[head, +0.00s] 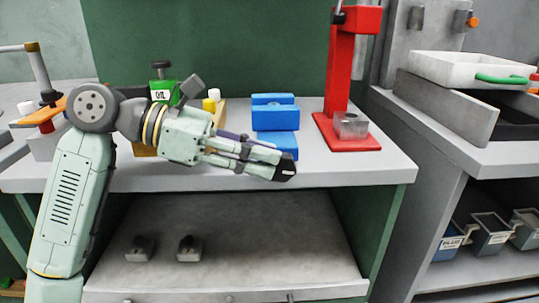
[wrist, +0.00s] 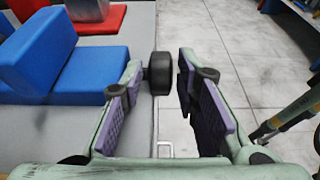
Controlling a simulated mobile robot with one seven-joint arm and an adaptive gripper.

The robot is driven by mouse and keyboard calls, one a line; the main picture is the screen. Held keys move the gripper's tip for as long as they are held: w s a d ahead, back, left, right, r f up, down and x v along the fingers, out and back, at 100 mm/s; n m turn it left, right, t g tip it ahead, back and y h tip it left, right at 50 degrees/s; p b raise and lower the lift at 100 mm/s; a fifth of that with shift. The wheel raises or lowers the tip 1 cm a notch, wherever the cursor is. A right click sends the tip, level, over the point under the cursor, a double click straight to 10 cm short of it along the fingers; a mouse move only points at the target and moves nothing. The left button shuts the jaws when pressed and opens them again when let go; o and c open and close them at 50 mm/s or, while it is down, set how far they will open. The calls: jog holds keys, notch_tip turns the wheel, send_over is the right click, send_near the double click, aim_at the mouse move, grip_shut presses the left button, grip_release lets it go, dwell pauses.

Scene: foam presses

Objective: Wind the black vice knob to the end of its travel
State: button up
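The blue vice (head: 276,118) sits on the bench near its front edge. Its blue jaws also show at the left of the wrist view (wrist: 85,75). The black vice knob (wrist: 160,74) sticks out at the bench's front edge, between my fingertips and closer to the left one. My gripper (wrist: 158,85) is open, with a gap between the knob and the right finger. I cannot tell whether the left finger touches the knob. In the head view my gripper (head: 286,166) reaches across the front of the vice, and the knob is hard to tell from the dark fingertips.
A red press (head: 346,90) with a grey block (head: 351,124) stands right of the vice. Below the bench top is a shelf (head: 240,235) with two small metal blocks. Open floor (wrist: 230,50) shows beyond the bench edge.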

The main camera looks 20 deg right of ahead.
jog(key=v, duration=1)
